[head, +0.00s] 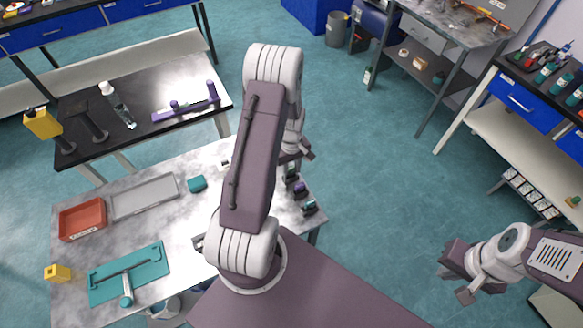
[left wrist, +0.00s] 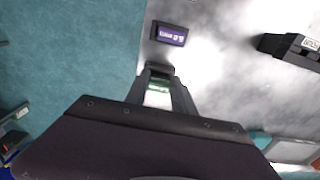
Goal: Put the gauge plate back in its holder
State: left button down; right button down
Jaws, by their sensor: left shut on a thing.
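My left gripper (left wrist: 159,90) is shut on a small piece with a pale green face (left wrist: 160,86), seen between its fingers in the left wrist view; it appears to be the gauge plate, mostly hidden by the fingers. A dark block with a purple label (left wrist: 169,35) lies just ahead of the fingertips, apart from them. It seems to be one of several small dark holders at the table's right edge (head: 300,188). In the head view my left arm covers the middle of the table and partly hides the left gripper (head: 300,155). My right gripper (head: 462,276) is open and empty over the floor.
A dark block with a white label (left wrist: 302,48) stands to the right in the left wrist view. Open floor lies right of the table.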

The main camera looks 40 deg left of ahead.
aim_at(292, 170)
pick_arm(q)
jog(key=shift+f, duration=0.1)
jog(key=shift+f, duration=0.15)
jog(key=c, duration=1.1)
grip_release()
jog(key=shift+o, duration=0.2)
notch_tip(292, 170, up, 12)
jog(key=r, duration=0.1)
jog(key=s+d+r+m, duration=0.1)
jog(key=s+d+m, duration=0.4)
jog(key=d+m, duration=0.1)
jog(key=s+d+m+t, duration=0.1)
jog(key=s+d+m, duration=0.3)
jog(key=d+m, duration=0.2)
jog(key=shift+s+d+r+b, duration=0.35)
jog(key=shift+s+d, duration=0.05)
jog(key=shift+d, duration=0.75)
jog(key=shift+s+d, duration=0.1)
